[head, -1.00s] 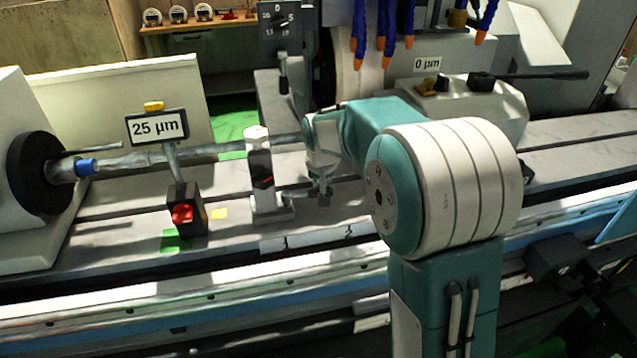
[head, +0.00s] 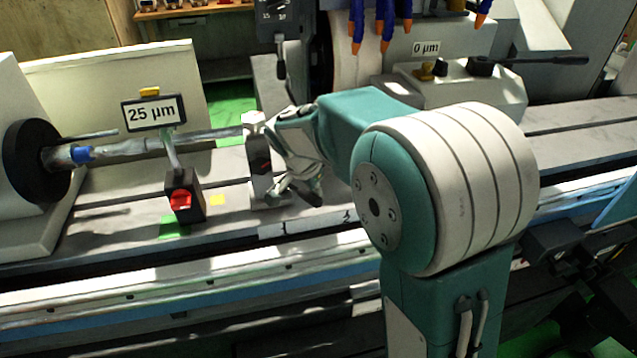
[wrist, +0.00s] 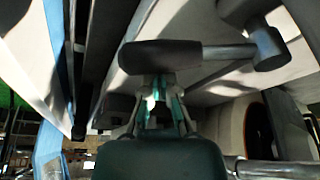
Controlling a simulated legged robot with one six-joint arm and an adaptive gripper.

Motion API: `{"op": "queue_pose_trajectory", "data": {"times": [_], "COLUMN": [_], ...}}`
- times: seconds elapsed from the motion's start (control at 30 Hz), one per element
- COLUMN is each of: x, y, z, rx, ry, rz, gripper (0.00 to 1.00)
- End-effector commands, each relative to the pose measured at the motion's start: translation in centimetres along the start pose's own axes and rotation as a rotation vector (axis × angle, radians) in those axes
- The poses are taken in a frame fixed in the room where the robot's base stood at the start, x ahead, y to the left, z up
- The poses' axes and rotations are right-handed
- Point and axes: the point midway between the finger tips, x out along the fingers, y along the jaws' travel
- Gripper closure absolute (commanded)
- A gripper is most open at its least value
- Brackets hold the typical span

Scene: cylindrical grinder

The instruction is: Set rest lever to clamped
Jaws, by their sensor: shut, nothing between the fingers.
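In the wrist view a lever (wrist: 160,55) with a thick dark grip lies across the picture, joined by a metal rod to a dark hub at the right. My gripper (wrist: 156,97) is shut and empty, with its fingers pointing at the grip. Whether they touch it cannot be told. In the head view the lever is not clearly visible.
The grinding wheel and orange-tipped hoses (head: 387,45) are behind my arm. The table front is mostly clear.

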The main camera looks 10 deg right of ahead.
Motion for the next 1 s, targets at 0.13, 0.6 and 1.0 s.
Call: {"op": "queue_pose_trajectory", "data": {"times": [0.13,0.6,1.0], "x": [-0.4,-1.3,-1.5], "y": [0.1,0.1,-0.1], "z": [1.2,3.7,4.3], "rx": [0.127,0.382,0.379], "ry": [0.0,0.0,-0.001], "rz": [0.045,0.133,0.133], "gripper": [1.0,1.0,1.0]}}
